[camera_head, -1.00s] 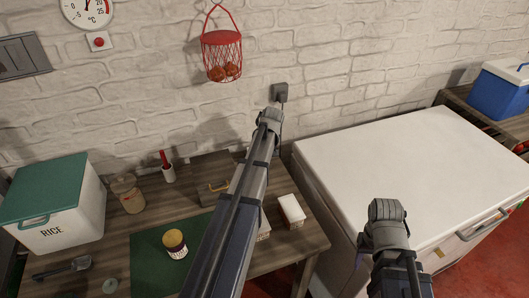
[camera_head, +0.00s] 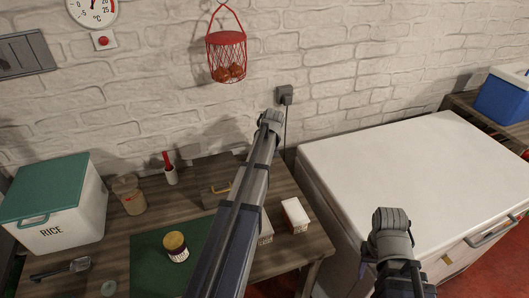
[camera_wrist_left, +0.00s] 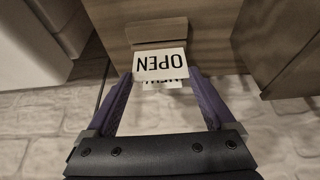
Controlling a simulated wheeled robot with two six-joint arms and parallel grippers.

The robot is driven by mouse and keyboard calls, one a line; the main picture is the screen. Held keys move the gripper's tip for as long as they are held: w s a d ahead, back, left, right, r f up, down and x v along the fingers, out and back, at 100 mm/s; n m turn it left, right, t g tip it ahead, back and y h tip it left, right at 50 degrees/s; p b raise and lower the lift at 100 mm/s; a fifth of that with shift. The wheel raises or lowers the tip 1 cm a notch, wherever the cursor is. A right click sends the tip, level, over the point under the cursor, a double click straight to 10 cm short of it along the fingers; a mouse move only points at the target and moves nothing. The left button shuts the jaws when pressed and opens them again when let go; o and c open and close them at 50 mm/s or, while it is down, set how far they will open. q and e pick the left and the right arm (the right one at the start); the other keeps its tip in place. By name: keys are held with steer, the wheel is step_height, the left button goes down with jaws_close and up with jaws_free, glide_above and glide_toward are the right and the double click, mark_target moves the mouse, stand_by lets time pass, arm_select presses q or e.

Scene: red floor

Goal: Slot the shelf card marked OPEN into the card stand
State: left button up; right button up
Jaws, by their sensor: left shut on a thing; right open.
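In the left wrist view, my left gripper (camera_wrist_left: 162,76) is shut on the white card marked OPEN (camera_wrist_left: 160,63), whose black letters appear upside down. A wooden block (camera_wrist_left: 158,30), which looks like the card stand, lies just beyond the card's edge; I cannot tell whether they touch. A second white card (camera_wrist_left: 163,85) with partly hidden letters shows behind the OPEN card. In the head view, my left arm crosses the table and hides its gripper and the card. My right gripper (camera_head: 370,270) is open, mostly hidden under its wrist, beside the white chest.
The wooden table (camera_head: 110,245) holds a RICE bin (camera_head: 55,210), a jar (camera_head: 128,195), a yellow-lidded pot (camera_head: 176,247) on a green mat (camera_head: 150,270), and a small white-topped box (camera_head: 295,215). A white chest (camera_head: 410,175) stands to the right. A red basket (camera_head: 226,57) hangs above.

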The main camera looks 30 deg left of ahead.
arm_select(q)
steer(key=shift+f+b, duration=1.05)
steer(key=shift+f, duration=0.15)
steer(key=o, duration=1)
steer(key=p+v, duration=0.7)
steer(key=v, duration=0.1)
steer(key=shift+f, duration=0.1)
